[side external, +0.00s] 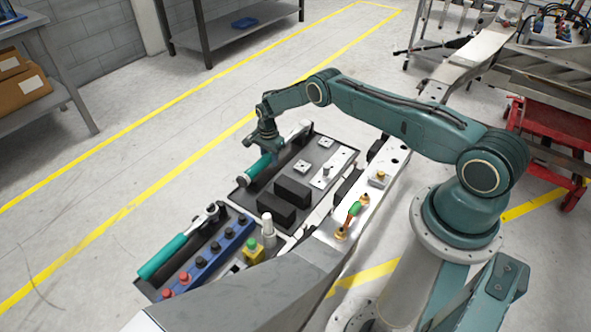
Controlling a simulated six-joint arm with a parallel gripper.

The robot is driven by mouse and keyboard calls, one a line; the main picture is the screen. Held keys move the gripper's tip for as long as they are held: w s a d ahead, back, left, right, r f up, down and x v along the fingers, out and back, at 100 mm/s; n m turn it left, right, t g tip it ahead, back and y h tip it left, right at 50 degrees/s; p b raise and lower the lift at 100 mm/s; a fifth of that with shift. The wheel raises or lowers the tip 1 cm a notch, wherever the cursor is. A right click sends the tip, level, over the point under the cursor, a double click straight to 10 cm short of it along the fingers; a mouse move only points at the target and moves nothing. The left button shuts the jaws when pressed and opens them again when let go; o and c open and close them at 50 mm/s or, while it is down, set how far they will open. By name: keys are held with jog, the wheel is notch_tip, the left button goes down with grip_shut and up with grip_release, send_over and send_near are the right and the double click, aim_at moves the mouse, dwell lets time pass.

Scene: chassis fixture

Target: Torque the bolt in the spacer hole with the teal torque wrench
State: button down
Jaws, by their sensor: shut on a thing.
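My gripper (268,151) is over the left edge of the far dark tray, shut on a teal-handled wrench (257,168). The wrench's silver shaft points up and right along the tray's edge; I cannot tell whether it touches the tray. A second teal-handled wrench (166,256) with a ratchet head lies in the near tray; this view does not settle which is the torque wrench. The pale chassis rail (366,198) carries a small spacer plate with a brassy bolt (380,176) on it. More brassy fittings (341,234) and a green-and-orange piece (354,210) are nearer on the rail.
The far tray (246,200) holds black blocks (276,205), small metal plates and a pale plate with a pin. The near tray has a blue socket rail (216,259), a yellow block with a green knob (253,250) and a white cylinder (268,229).

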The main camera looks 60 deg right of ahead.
jog(key=shift+w+r, duration=0.1)
jog(key=shift+r, duration=3.25)
jog(key=shift+s+a+r+m, duration=0.2)
jog(key=shift+r+m, duration=0.2)
jog(key=shift+r, duration=0.3)
jog(key=s+a+r+m, duration=0.4)
jog(key=s+r+m, duration=0.2)
jog(key=s+r, duration=0.3)
jog(key=s+a+r+m, duration=0.4)
jog(key=s+r+m, duration=0.2)
jog(key=s+r, duration=0.3)
notch_tip(320, 180, up, 2)
jog(key=shift+r+m, duration=0.15)
jog(key=shift+m, duration=0.25)
jog(key=shift+f, duration=0.25)
notch_tip(320, 180, down, 6)
jog(key=shift+f, duration=1.15)
